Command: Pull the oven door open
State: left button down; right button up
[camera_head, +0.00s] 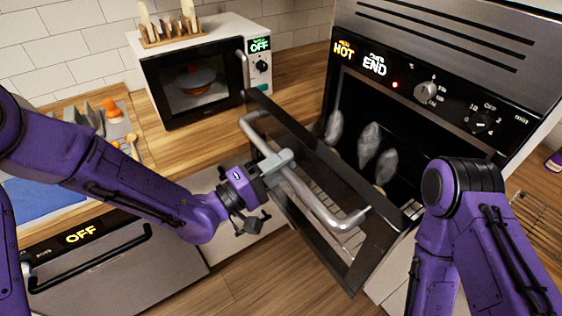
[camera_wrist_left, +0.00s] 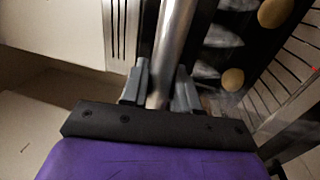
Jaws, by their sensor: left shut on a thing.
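The oven (camera_head: 440,90) stands at the right in the head view, with lit displays reading HOT and END. Its black-framed door (camera_head: 335,235) hangs partly open, tilted outward, and the dark inside shows. My left gripper (camera_head: 277,165) is shut on the silver door handle (camera_head: 322,205), near its upper middle. In the left wrist view the handle (camera_wrist_left: 175,50) runs between the two grey fingers (camera_wrist_left: 160,85). Several grey, foil-like things (camera_head: 368,142) show inside the oven. My right arm (camera_head: 465,200) is at the lower right; its gripper is out of view.
A microwave (camera_head: 195,75) with a display reading OFF stands on the wooden counter left of the oven. A toast rack (camera_head: 168,32) sits on top of it. A lower appliance (camera_head: 110,270) with a black handle is at the lower left. Open floor (camera_head: 240,285) lies below the door.

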pick_arm(q)
jog(key=c, duration=1)
grip_release()
jog(key=shift+o, duration=0.2)
jog(key=shift+s+a+f, duration=0.15)
jog(key=shift+a, duration=0.05)
jog(key=b+v, duration=0.3)
jog(key=v, duration=0.7)
